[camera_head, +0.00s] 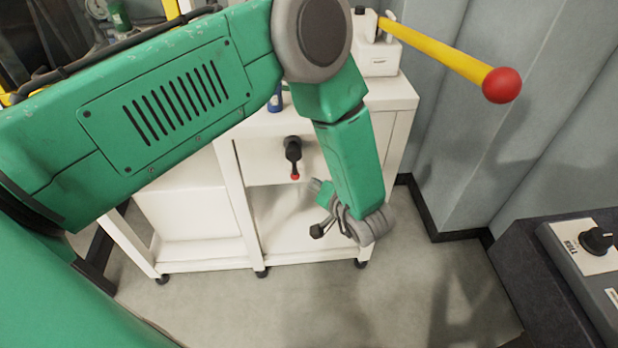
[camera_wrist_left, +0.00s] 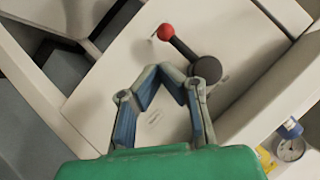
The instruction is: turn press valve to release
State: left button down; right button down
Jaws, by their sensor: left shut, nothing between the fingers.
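The valve (camera_head: 293,152) is a black round hub with a short lever ending in a red ball, on the white cabinet's front. In the head view the lever points down. The valve also shows in the left wrist view (camera_wrist_left: 207,69), its red ball at the upper left of the hub. My left gripper (camera_head: 322,212) is below and right of the valve in the head view. In the left wrist view my left gripper (camera_wrist_left: 167,74) is shut and empty, its fingertips apart from the lever in the picture. My right gripper is not in view.
The white cabinet (camera_head: 232,180) stands on casters. A yellow bar with a red ball end (camera_head: 502,85) sticks out at upper right. A dark console with a black knob (camera_head: 598,240) is at right. A gauge (camera_wrist_left: 290,148) shows in the wrist view. Floor in front is clear.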

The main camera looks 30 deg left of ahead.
pick_arm(q)
jog(key=v, duration=0.4)
jog(key=shift+s+d+r, duration=0.1)
jog(key=shift+s+d, duration=0.05)
jog(key=shift+d, duration=0.05)
jog(key=shift+a, duration=0.1)
